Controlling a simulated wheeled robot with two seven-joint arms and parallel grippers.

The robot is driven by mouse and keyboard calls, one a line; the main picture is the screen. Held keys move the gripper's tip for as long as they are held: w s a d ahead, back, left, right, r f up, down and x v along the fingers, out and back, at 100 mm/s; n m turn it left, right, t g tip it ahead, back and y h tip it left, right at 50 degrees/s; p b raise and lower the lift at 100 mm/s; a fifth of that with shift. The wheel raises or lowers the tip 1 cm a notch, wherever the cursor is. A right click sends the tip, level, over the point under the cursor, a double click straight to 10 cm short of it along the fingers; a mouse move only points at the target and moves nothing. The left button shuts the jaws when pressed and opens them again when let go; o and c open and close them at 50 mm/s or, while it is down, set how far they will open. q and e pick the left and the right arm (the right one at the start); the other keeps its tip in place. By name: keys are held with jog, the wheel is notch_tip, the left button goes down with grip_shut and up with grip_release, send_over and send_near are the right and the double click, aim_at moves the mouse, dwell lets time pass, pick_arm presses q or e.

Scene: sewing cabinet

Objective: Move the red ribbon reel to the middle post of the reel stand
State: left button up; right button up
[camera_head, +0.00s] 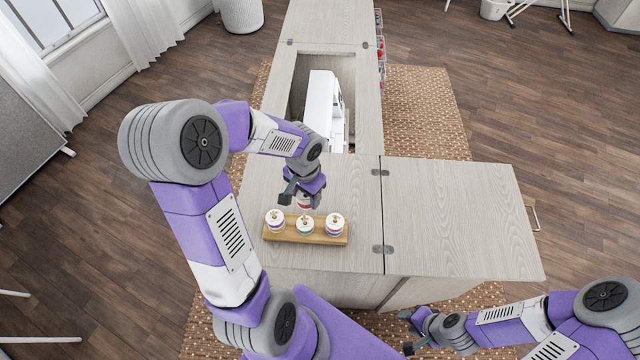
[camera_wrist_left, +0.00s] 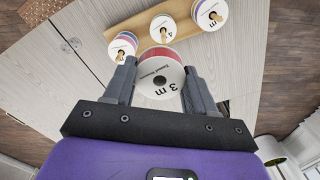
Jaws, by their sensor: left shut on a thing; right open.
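My left gripper (camera_head: 303,192) is shut on the red ribbon reel (camera_head: 304,202), mostly hidden by the fingers in the head view. In the left wrist view the red ribbon reel (camera_wrist_left: 160,80) shows a white "3 m" face and a red rim between the fingers (camera_wrist_left: 160,88). The wooden reel stand (camera_head: 308,238) lies just in front of and below it. A white-topped reel sits on its left post (camera_head: 275,219), another on its middle post (camera_head: 305,225) and another on its right post (camera_head: 335,223). The held reel appears apart from them. My right gripper (camera_head: 407,332) is open and empty, low at the right.
The stand is on a pale wood cabinet top (camera_head: 350,205). A white sewing machine (camera_head: 323,108) stands in the recess behind. A hinged leaf (camera_head: 455,215) at the right is bare. Small red items (camera_head: 380,48) hang at the cabinet's far right side.

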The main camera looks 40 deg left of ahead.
pick_arm(q)
jog(key=shift+s+a, duration=0.3)
jog(key=shift+s, duration=0.05)
jog(key=shift+f, duration=0.2)
jog(key=b, duration=0.4)
send_over(304, 214)
notch_tip(304, 214, down, 5)
jog(key=shift+r, duration=0.3)
jog(key=shift+f+b, duration=0.55)
jog(key=shift+f, duration=0.2)
jog(key=shift+f, duration=0.15)
jog(key=shift+f+b, duration=0.35)
jog(key=shift+b, duration=0.05)
jog(key=shift+f+b, duration=1)
jog(key=shift+f, duration=0.05)
